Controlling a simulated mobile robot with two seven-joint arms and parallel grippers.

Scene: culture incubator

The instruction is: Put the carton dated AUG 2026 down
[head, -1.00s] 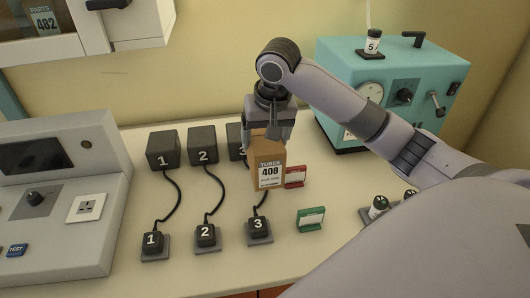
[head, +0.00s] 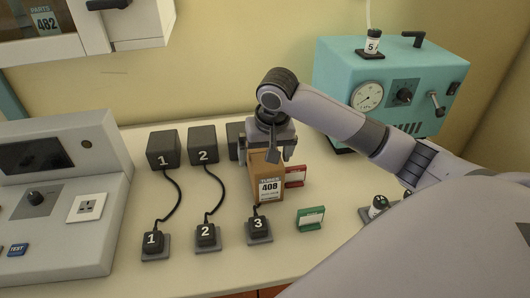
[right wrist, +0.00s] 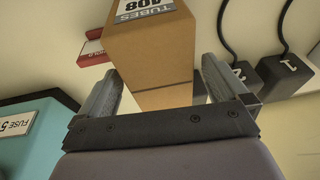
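The brown carton (head: 266,203) has a white label reading TUBES 408. The small date line on it is too small to read. It stands upright behind the black plug numbered 3, at or just above the bench top; I cannot tell if its base touches. My right gripper (head: 270,152) is over the carton's top with a finger on each side. My left gripper is not in view.
A red card holder (head: 295,176) stands right beside the carton, and a green one (head: 311,218) is nearer the front. Black plugs 1 (head: 153,241), 2 (head: 205,234) and 3 (head: 258,228) stand on the left. A teal machine (head: 335,75) is at the back right.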

